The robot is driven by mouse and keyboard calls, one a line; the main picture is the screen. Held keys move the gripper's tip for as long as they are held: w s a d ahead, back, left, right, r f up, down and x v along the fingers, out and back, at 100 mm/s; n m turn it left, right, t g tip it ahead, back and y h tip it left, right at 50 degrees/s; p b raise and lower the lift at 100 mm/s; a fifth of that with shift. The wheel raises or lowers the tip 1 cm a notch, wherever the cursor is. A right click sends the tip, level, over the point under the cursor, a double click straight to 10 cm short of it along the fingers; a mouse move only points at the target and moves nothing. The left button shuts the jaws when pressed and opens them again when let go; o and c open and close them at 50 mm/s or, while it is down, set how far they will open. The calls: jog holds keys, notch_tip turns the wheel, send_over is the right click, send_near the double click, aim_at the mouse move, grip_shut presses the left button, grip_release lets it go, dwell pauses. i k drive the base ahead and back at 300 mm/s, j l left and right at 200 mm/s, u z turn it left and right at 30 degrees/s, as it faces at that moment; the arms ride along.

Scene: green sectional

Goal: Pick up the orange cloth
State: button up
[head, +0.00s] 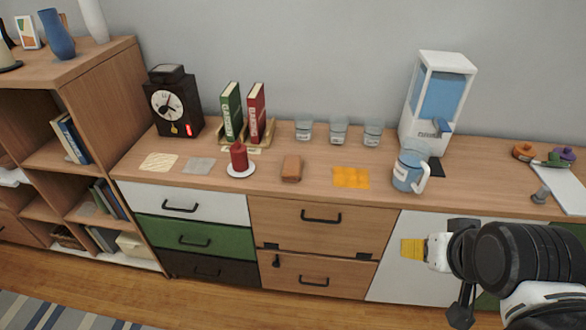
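The orange cloth (351,178) lies flat on the wooden dresser top, near its front edge, right of a brown block. My gripper (440,262) is at the lower right, in front of the white cabinet door and below the dresser top. It is apart from the cloth, to its right and lower in the picture. The finger opening is not clear.
Several glass cups (339,131) stand behind. Bare wood surrounds the cloth.

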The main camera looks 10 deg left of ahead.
aim_at(291, 170)
jog(key=i+j, duration=0.45)
jog(key=j, duration=0.3)
jog(key=i+j, duration=0.45)
jog(key=j, duration=0.3)
